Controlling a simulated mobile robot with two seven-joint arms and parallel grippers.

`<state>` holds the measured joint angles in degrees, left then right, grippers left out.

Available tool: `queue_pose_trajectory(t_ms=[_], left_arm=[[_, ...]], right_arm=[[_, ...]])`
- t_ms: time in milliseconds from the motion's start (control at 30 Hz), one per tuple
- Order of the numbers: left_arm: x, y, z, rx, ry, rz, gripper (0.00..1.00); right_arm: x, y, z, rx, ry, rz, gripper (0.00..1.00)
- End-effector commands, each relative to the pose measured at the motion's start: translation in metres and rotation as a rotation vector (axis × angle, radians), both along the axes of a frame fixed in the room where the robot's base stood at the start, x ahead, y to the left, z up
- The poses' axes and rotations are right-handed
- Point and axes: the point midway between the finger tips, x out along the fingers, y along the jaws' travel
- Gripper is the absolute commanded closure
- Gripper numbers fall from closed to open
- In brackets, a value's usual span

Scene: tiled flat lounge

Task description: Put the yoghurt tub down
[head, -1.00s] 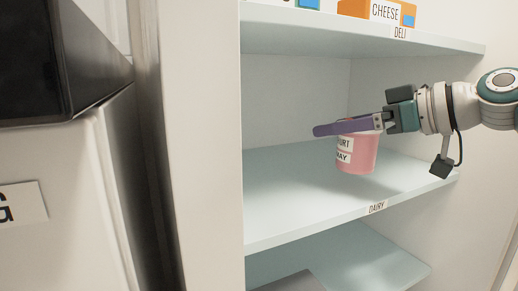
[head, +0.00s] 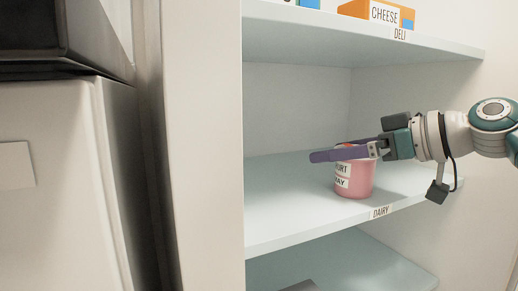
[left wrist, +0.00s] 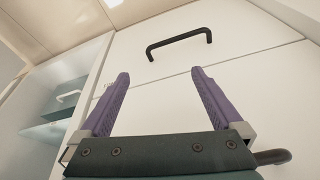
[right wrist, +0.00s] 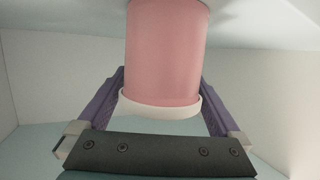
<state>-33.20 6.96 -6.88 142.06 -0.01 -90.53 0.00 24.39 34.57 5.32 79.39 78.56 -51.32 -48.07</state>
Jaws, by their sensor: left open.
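The pink yoghurt tub (head: 361,181) is upright at the dairy shelf (head: 285,215), near its front edge. Its base looks at or very near the shelf surface; I cannot tell for certain that it touches. My right gripper (head: 325,155) reaches in from the right with its purple fingers around the tub's top. In the right wrist view the tub (right wrist: 165,50) is between the two fingers, which close on its pale rim. My left gripper (left wrist: 157,80) is open and empty, facing a white cabinet front. It is not in the head view.
A cheese box (head: 378,13) stands on the deli shelf (head: 350,36) above. The dairy shelf is clear left of the tub. A lower shelf (head: 350,255) lies below. A pale upright panel (head: 205,150) borders the shelves at left. A black handle (left wrist: 180,42) faces my left gripper.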

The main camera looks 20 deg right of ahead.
Motion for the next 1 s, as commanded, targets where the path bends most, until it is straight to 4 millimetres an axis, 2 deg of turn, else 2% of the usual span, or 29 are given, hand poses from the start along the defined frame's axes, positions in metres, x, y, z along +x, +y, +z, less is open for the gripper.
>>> queue_pose_trajectory(t_ms=[200,500,700,1000], left_arm=[[0.000,0.001,0.006,0.004,-0.001,-0.003,0.00],[0.000,0.001,0.021,0.004,-0.001,-0.002,0.00],[0.000,0.000,0.026,0.002,0.000,-0.001,0.00],[0.000,-0.002,0.026,-0.005,0.000,0.004,0.00]], right_arm=[[0.000,0.000,0.006,0.000,0.000,0.000,0.00],[-0.041,-0.021,0.018,-0.003,0.003,0.000,0.00],[-0.060,-0.030,0.024,-0.001,0.000,0.000,0.00],[-0.064,-0.032,0.025,-0.001,0.000,0.001,0.00]])
